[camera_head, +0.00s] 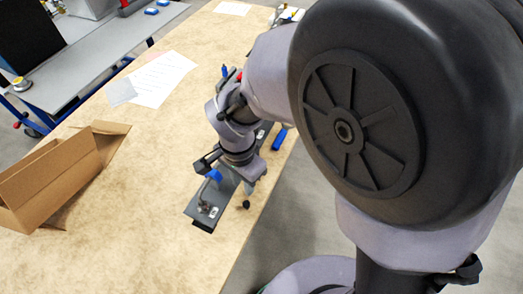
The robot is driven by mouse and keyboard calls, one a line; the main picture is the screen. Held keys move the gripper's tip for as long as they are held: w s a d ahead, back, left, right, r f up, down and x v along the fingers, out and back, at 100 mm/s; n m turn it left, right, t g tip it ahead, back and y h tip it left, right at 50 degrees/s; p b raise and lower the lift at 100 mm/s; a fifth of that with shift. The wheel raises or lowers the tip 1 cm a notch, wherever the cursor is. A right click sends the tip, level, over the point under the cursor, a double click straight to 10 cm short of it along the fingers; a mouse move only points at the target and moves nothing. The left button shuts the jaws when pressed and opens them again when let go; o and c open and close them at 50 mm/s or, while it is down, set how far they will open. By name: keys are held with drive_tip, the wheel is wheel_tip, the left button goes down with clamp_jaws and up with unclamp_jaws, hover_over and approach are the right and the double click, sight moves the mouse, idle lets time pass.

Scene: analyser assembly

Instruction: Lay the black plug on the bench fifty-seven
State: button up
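My gripper (246,188) is below my wrist, over the right edge of the bench (150,230), pointing down. Its fingers are small and partly hidden by my arm, so I cannot tell whether they are open or shut. A small black knob-like thing (246,204), possibly the black plug, shows right under the gripper's pale tip. I cannot tell whether it is held or rests on the bench. No other clear plug shows.
A dark grey plate (193,211) with fittings lies along the bench's right edge, partly under my arm. An open cardboard box (60,185) stands at left. Paper sheets (160,78) lie farther back. A blue item (279,139) is near the edge. The bench's front middle is clear.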

drive_tip(key=s+d+r+n+t+y, duration=0.1)
drive_tip(key=s+d+r+t, duration=0.2)
drive_tip(key=d+r, duration=0.5)
drive_tip(key=s+d+r+n+t+y, duration=0.1)
drive_tip(key=s+d+r, duration=0.3)
drive_tip(key=d+r, duration=0.4)
drive_tip(key=shift+d+r+n+t, duration=0.15)
drive_tip(key=shift+r+n+t, duration=0.45)
drive_tip(key=shift+r+t, duration=0.3)
